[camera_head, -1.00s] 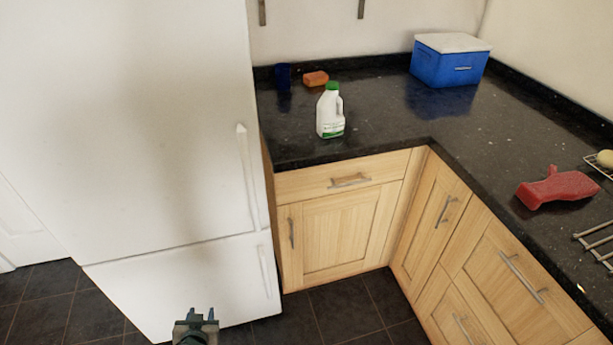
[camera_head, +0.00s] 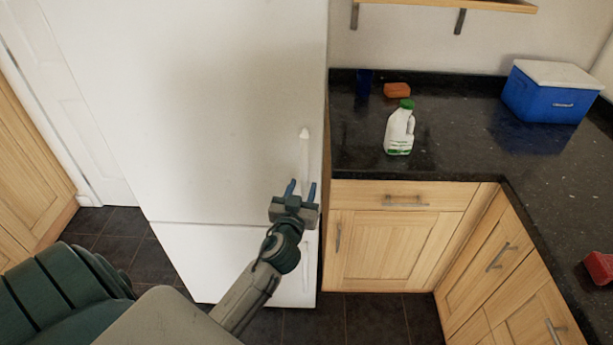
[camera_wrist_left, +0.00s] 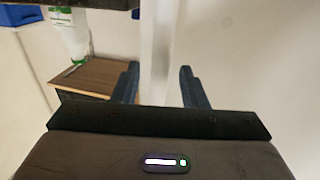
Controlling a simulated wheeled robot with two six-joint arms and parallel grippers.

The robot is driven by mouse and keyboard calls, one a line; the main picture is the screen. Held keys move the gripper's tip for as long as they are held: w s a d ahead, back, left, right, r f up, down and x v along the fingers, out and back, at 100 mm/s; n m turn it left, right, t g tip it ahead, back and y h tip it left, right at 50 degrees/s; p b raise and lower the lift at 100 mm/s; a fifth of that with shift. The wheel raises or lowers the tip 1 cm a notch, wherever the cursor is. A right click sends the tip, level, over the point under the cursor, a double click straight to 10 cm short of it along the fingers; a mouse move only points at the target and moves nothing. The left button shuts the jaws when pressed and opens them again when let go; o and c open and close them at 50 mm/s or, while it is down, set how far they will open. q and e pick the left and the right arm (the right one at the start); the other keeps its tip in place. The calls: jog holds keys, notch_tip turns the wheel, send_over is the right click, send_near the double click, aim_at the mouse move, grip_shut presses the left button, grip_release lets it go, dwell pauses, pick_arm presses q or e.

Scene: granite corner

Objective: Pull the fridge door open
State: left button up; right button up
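The white fridge (camera_head: 200,130) stands left of the counter, and its large upper door looks shut. The door's upright white handle (camera_head: 304,155) is near its right edge. My left gripper (camera_head: 301,189) is open in front of the handle's lower part. In the left wrist view the handle (camera_wrist_left: 160,50) runs between the two spread blue fingers (camera_wrist_left: 158,85), with gaps on both sides. A lower fridge door (camera_head: 215,262) also looks shut. My right gripper is not in view.
Right of the fridge is a black granite counter (camera_head: 455,150) over wooden cabinets (camera_head: 385,250). On it stand a milk bottle (camera_head: 399,130), an orange block (camera_head: 396,90), a blue cup (camera_head: 364,82) and a blue cooler (camera_head: 550,95). Dark tiled floor (camera_head: 370,318) is clear before the cabinets.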

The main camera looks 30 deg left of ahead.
aim_at(304, 184)
pick_arm(q)
jog(key=shift+p+x, duration=0.35)
jog(key=shift+x, duration=1.3)
grip_shut()
jog(key=shift+s, duration=0.1)
jog(key=shift+s+a, duration=0.1)
